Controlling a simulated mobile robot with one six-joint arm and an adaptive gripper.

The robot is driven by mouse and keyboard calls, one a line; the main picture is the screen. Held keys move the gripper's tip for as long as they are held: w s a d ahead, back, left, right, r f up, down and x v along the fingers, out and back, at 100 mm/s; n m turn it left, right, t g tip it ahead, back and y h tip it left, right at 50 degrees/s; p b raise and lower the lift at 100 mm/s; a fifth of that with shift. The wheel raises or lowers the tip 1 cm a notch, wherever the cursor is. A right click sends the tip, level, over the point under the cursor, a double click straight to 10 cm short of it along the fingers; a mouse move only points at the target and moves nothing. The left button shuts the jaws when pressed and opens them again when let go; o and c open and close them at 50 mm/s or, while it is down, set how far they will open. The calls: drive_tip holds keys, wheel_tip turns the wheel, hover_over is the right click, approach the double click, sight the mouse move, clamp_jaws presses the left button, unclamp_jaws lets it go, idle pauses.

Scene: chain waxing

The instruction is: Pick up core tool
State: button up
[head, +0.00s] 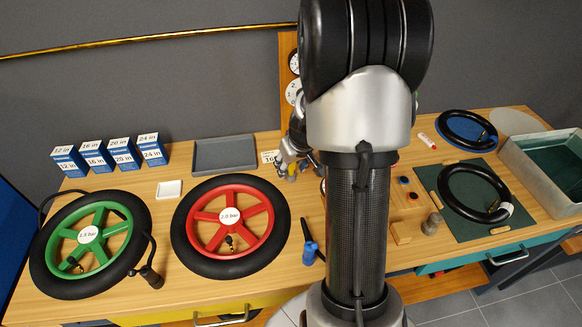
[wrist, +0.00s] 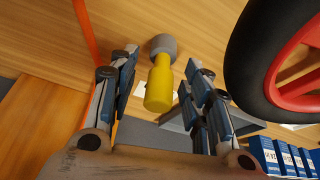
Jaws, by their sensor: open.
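A yellow tool with a grey knob-like end (wrist: 160,88), which looks like the core tool, shows in the middle of the wrist view. My gripper (wrist: 164,72) is open, with one finger on each side of the tool and visible gaps between. I cannot tell whether the tool stands or lies on the table. In the head view my gripper (head: 286,168) is low over the back of the wooden table, partly hidden by my arm. The tool is too small there to make out surely.
A red-spoked wheel (head: 184,227) lies close to my gripper, a green-spoked wheel (head: 121,239) farther left.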

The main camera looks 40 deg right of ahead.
drive_tip(key=shift+r, duration=0.1)
drive_tip(key=shift+c, duration=0.3)
clamp_jaws()
